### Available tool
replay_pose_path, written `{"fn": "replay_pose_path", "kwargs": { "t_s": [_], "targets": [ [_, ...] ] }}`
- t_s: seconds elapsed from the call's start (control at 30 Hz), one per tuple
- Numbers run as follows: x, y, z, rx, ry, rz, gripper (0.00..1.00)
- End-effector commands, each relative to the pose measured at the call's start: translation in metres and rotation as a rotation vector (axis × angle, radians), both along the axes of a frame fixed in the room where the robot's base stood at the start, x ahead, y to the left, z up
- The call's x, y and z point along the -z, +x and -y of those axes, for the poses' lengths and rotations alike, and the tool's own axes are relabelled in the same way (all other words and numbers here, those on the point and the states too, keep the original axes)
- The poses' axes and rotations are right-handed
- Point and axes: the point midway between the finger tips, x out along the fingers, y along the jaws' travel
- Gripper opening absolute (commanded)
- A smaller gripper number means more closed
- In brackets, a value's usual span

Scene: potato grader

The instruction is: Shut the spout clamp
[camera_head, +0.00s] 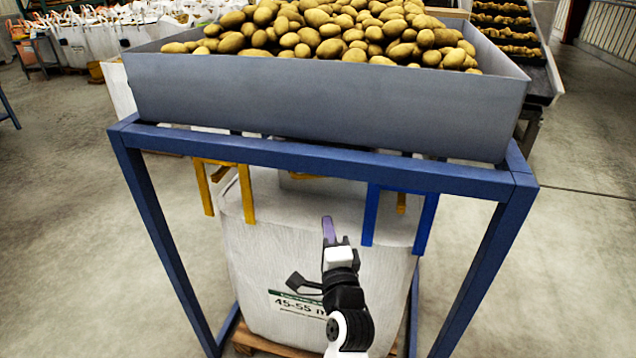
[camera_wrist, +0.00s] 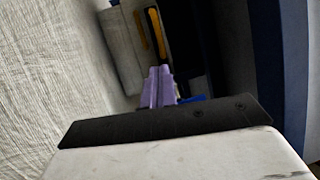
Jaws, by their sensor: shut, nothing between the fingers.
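My gripper (camera_head: 328,226) has purple fingers and points up in front of the white bulk bag (camera_head: 265,250). In the wrist view its purple fingers (camera_wrist: 158,86) are together with nothing between them. They point into the dark gap under the grey hopper (camera_head: 320,105). A pale, boxy piece (camera_wrist: 120,50), perhaps the spout, shows beyond the fingers, with a yellow strip (camera_wrist: 157,32) beside it. I cannot make out the spout clamp for certain; the frame's top bar and the bag hide much of that area.
A blue frame (camera_head: 330,160) carries the hopper full of potatoes (camera_head: 340,35). Yellow straps (camera_head: 246,195) and a blue strap (camera_head: 371,215) hang below its bar. The bag stands on a wooden pallet (camera_head: 260,345). The concrete floor at right (camera_head: 570,240) is free.

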Motion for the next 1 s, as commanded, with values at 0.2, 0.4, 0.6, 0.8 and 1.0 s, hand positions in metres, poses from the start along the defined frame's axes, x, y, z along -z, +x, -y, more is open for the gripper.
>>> {"fn": "replay_pose_path", "kwargs": {
  "t_s": [0.2, 0.4, 0.6, 0.8, 1.0],
  "targets": [
    [-0.013, 0.046, -0.008, -0.003, -0.002, 0.001, 0.00],
    [-0.020, 0.086, -0.014, -0.002, -0.003, 0.001, 0.00],
    [-0.023, 0.111, -0.018, -0.001, -0.004, 0.000, 0.00],
    [-0.022, 0.119, -0.019, 0.000, -0.004, 0.000, 0.00],
    [-0.022, 0.119, -0.019, 0.000, -0.004, 0.000, 0.00]
  ]
}}
